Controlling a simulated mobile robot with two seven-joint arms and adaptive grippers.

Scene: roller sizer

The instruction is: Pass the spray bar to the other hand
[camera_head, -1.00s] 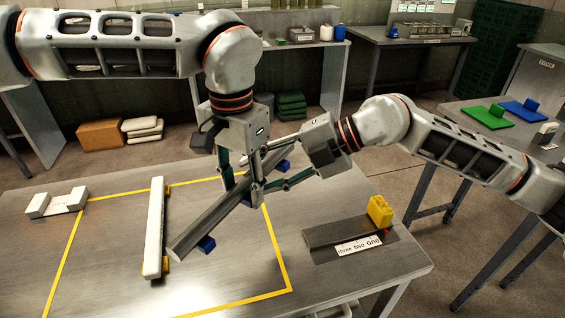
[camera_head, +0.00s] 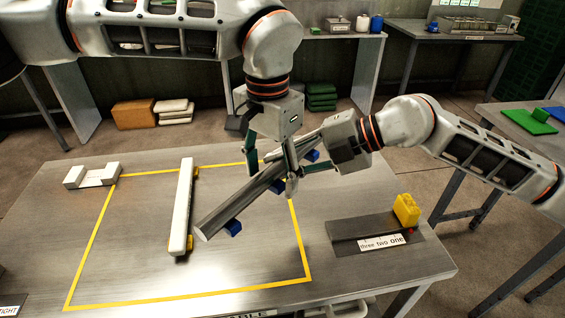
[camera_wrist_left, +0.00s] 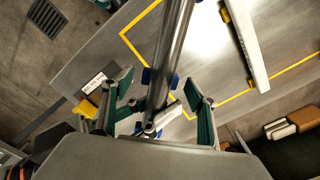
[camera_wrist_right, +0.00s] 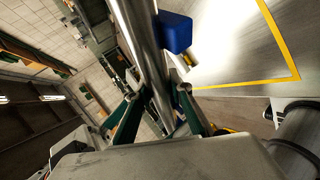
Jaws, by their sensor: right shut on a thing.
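The spray bar, a grey steel tube (camera_head: 240,201) with blue blocks along it, is held tilted above the table. It also shows in the left wrist view (camera_wrist_left: 174,45) and the right wrist view (camera_wrist_right: 140,40). My right gripper (camera_wrist_right: 160,100) is shut on the bar near its upper right end. My left gripper (camera_wrist_left: 163,100) comes down from above at the bar's middle to upper part. Its green-padded fingers stand apart on either side of the bar, with gaps showing, so it is open around the bar. In the head view the left fingers partly hide the bar.
A white bar (camera_head: 181,200) with yellow brackets lies inside the yellow taped outline (camera_head: 190,297) on the steel table. A white block (camera_head: 92,176) sits at the back left. A grey plate (camera_head: 350,228) with a yellow block (camera_head: 406,209) and number label is at the right.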

